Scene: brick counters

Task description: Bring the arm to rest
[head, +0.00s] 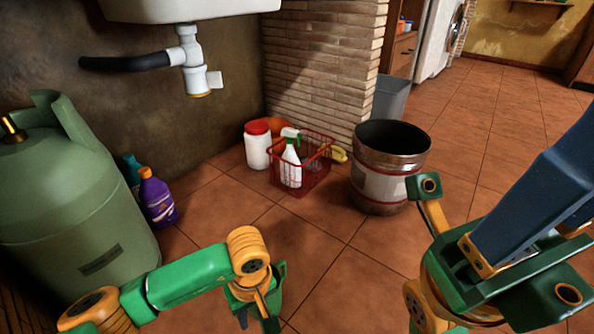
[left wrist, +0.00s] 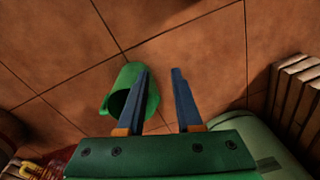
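My left gripper (head: 257,322) hangs low over the tiled floor at the bottom of the head view. It also shows in the left wrist view (left wrist: 162,75), with its two blue fingers apart and nothing between them. A green rounded thing (left wrist: 128,82) with a dark opening shows partly behind the left finger; I cannot tell what it is or whether they touch. My right arm fills the right side of the head view, with green, orange and blue parts; its fingertips are not clearly visible.
A green gas cylinder (head: 75,205) stands at left beside a purple bottle (head: 157,197). A red basket (head: 311,177) with a spray bottle (head: 291,165), a red-lidded white jar (head: 257,148) and a rusty bucket (head: 389,165) stand ahead. Tiled floor (head: 318,238) is clear in between.

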